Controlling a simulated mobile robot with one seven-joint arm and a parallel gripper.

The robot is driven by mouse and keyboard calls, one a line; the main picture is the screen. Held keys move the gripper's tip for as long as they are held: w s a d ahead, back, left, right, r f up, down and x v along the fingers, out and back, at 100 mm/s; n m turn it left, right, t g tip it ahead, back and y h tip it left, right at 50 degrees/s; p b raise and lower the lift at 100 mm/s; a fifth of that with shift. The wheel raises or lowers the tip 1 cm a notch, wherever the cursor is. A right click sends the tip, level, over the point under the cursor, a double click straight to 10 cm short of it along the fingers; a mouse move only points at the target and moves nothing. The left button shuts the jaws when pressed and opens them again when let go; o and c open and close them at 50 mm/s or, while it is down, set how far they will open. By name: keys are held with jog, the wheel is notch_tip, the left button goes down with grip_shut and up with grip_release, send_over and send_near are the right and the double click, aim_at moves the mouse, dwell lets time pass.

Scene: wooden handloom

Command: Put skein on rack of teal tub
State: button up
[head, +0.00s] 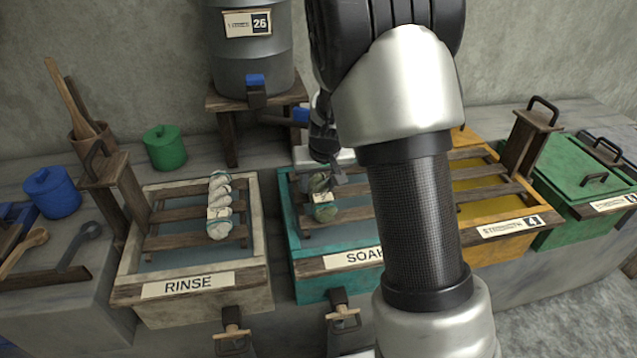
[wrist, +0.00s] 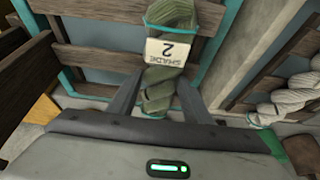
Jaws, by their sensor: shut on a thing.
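The grey-green twisted skein (head: 323,208) is at the left end of the teal tub (head: 283,215), over its wooden rack (head: 352,214). In the wrist view the skein (wrist: 163,88) carries a tag reading "SHADE 2" and teal ties. My gripper (head: 328,172) is above the tub, and in the wrist view its two fingers (wrist: 160,98) are shut on the skein, one on each side. Rack slats (wrist: 120,64) lie behind it there. I cannot tell whether the skein touches the slats. My arm hides part of the tub in the head view.
A pale skein (head: 219,206) lies on the rack of the RINSE tub (head: 128,262) to the left. A yellow tub (head: 494,204) and a green lidded tub (head: 583,166) stand to the right. A grey barrel (head: 252,55) stands on a wooden stand behind.

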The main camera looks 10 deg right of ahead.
jog(key=o, duration=1.3)
jog(key=shift+f, duration=0.1)
jog(key=shift+c, duration=0.2)
jog(key=shift+r+p, duration=0.3)
jog(key=shift+r, duration=0.15)
jog(key=s+r+y+p, duration=0.1)
jog(key=s+r+p, duration=0.2)
jog(key=s+r, duration=1.65)
jog(key=s+r+t+h, duration=0.1)
jog(key=s+r, duration=0.2)
jog(key=s, duration=0.8)
jog(key=shift+s+r, duration=0.25)
jog(key=shift+r, duration=0.1)
